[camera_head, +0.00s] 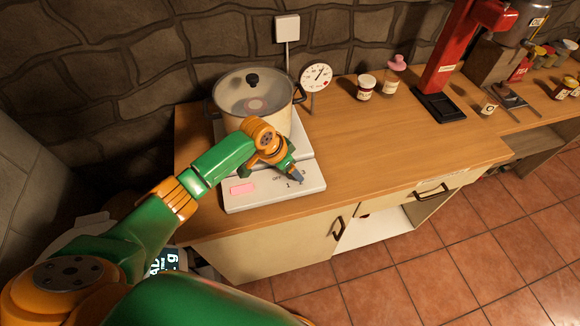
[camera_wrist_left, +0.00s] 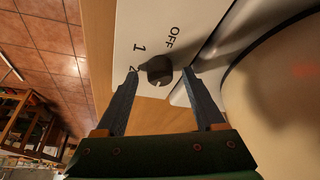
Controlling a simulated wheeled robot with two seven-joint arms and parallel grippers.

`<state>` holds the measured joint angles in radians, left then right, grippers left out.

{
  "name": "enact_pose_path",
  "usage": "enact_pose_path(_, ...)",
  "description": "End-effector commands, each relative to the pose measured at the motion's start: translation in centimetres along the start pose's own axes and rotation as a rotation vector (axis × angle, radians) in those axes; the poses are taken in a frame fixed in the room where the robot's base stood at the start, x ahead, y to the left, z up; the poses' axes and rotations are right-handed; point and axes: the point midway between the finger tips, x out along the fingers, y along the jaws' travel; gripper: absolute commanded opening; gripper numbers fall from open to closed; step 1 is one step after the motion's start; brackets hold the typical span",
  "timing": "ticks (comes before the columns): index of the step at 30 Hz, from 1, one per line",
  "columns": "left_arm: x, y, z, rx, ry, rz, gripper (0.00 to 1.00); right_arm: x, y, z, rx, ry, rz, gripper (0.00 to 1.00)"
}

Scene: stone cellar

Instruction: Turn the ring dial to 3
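The dial (camera_wrist_left: 158,68) is a dark round knob on the white front panel of the hotplate (camera_head: 246,200). In the left wrist view, OFF and 1 are printed beside it; another mark is partly hidden by a finger. A small light mark shows on the knob's near side. My left gripper (camera_wrist_left: 161,76) is open, with one fingertip on each side of the knob and a gap visible to each. In the head view my left gripper (camera_head: 295,174) reaches down to the panel and hides the knob. My right gripper is not in view.
A lidded pot (camera_head: 262,122) stands on the hotplate, just behind my left wrist. A round gauge (camera_head: 316,77) stands to its right. Small jars (camera_head: 365,88) and a red stand (camera_head: 452,55) are further right. The wooden counter (camera_head: 390,140) right of the hotplate is clear.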

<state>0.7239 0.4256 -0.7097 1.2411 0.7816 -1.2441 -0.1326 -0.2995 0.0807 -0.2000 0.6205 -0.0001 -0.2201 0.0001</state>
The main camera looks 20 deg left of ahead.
Motion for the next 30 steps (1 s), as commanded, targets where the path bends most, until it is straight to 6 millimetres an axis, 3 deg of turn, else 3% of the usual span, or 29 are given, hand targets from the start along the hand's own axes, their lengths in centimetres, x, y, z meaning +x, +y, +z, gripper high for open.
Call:
enact_pose_path(6,-0.4,0.0,0.0,0.0,0.0,0.0,0.71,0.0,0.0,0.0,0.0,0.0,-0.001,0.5)
enact_pose_path(13,-5.0,-0.1,0.0,0.002,0.001,-0.003,0.71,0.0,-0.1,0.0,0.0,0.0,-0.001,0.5)
enact_pose_path(18,-6.9,-0.1,0.0,0.001,0.001,-0.001,0.71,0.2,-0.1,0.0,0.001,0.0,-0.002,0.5)
enact_pose_path(30,-7.1,0.0,0.0,0.001,-0.001,0.0,0.71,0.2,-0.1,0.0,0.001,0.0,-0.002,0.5)
